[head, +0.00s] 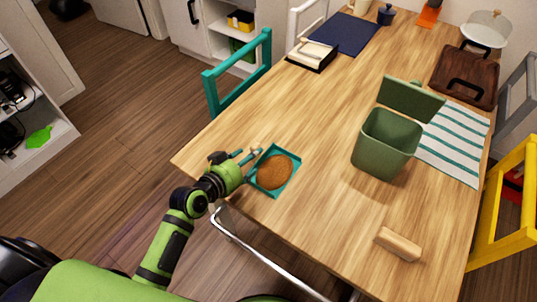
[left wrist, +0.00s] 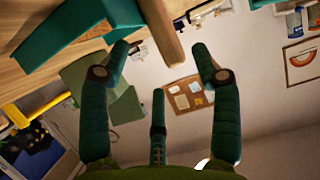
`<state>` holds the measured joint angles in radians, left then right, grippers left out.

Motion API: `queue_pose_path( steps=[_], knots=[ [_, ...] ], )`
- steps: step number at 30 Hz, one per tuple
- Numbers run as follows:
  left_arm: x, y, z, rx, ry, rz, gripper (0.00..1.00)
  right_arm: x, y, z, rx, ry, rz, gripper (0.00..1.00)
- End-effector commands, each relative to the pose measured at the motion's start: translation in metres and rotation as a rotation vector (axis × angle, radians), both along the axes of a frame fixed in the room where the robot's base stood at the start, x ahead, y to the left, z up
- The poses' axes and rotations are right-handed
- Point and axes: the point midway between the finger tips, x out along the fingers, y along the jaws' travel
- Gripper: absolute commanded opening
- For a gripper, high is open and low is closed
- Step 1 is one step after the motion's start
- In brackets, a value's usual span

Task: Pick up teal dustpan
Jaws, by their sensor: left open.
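The teal dustpan (head: 274,192) lies on the wooden table near its front left edge, with a brown rounded thing (head: 273,172) in it. My left gripper (head: 245,159) is just left of the dustpan, its fingers pointing at it. In the left wrist view, the fingers (left wrist: 164,50) are spread apart and hold nothing. The dustpan also shows there at the upper left (left wrist: 85,22). A brown bar-like piece comes down from the top between the fingertips; I cannot tell what it is. My right gripper is in neither view.
A green bin (head: 384,145) with its lid raised stands on the table to the right. A wooden block (head: 398,244) lies nearer the front. A teal chair (head: 237,75) stands by the left edge. The table between dustpan and bin is clear.

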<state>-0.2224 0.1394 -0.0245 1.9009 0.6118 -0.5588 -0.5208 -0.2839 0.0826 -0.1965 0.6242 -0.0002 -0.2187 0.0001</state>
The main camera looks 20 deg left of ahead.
Motion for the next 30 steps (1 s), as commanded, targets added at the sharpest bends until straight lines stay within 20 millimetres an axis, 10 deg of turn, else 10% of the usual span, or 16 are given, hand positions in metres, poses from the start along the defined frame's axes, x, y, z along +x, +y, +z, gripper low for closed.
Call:
queue_pose_path(
  steps=[9,22,27,30],
  knots=[
    [0.039,-0.008,-0.009,-0.003,0.001,0.000,0.63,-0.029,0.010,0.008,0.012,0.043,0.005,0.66],
    [0.053,-0.013,-0.018,0.001,0.001,0.000,0.63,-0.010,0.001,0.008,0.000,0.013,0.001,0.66],
    [0.053,-0.013,-0.018,0.002,0.002,0.000,0.01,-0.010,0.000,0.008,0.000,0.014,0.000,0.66],
    [0.054,-0.013,-0.018,0.002,0.001,0.001,0.01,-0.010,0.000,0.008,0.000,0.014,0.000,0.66]
  ],
)
